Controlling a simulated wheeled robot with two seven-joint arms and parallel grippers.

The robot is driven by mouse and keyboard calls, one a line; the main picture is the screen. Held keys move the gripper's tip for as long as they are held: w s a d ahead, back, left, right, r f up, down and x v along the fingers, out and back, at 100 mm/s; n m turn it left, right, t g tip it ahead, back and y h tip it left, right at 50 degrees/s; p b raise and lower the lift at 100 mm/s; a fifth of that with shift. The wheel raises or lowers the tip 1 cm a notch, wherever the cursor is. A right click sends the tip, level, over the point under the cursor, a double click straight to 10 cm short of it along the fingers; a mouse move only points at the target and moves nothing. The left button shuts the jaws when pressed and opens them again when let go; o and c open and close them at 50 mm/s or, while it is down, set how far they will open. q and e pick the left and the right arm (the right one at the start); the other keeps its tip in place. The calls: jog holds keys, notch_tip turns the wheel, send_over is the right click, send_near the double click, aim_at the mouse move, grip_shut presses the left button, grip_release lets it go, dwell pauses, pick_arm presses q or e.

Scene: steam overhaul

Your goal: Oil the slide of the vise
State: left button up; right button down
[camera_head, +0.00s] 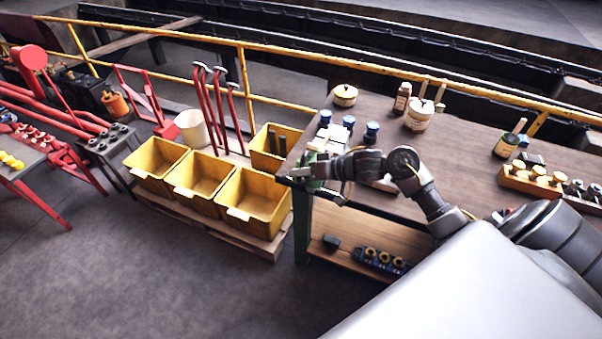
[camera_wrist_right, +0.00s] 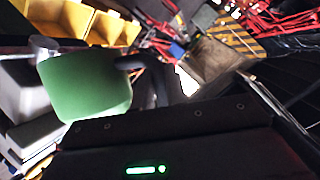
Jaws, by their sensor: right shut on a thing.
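My right gripper (camera_head: 318,168) is at the left corner of the wooden workbench (camera_head: 455,150), beside a small cluster of green and grey parts (camera_head: 300,171). The vise seems to be in this cluster, but the gripper covers much of it and I cannot make out its slide. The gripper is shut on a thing. In the right wrist view a rounded green body (camera_wrist_right: 85,86) stands close in front of the gripper, with a grey knob at its left and a dark bar at its right. I cannot tell whether it is an oil can or part of the vise. My left gripper is out of view.
Blue-capped jars (camera_head: 371,133), a cream tin (camera_head: 345,95), a brown bottle (camera_head: 402,98) and a wooden rack (camera_head: 535,178) stand on the workbench. Yellow bins (camera_head: 252,202) sit on a pallet to its left. A yellow rail (camera_head: 375,67) runs behind. The front-left floor is clear.

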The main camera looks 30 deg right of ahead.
aim_at(300, 180)
jog(key=shift+r, duration=0.2)
jog(key=shift+f, duration=0.1)
jog(key=shift+a+f, duration=0.1)
jog(key=shift+f, duration=0.25)
jog(key=shift+s+a+f+n+b, duration=0.1)
jog(key=shift+f+n+b, duration=0.25)
jog(key=shift+f, duration=0.3)
jog(key=shift+s+a+f+n+h+b, duration=0.15)
jog(key=shift+f+n+h+b, duration=0.2)
jog(key=shift+f+b, duration=0.35)
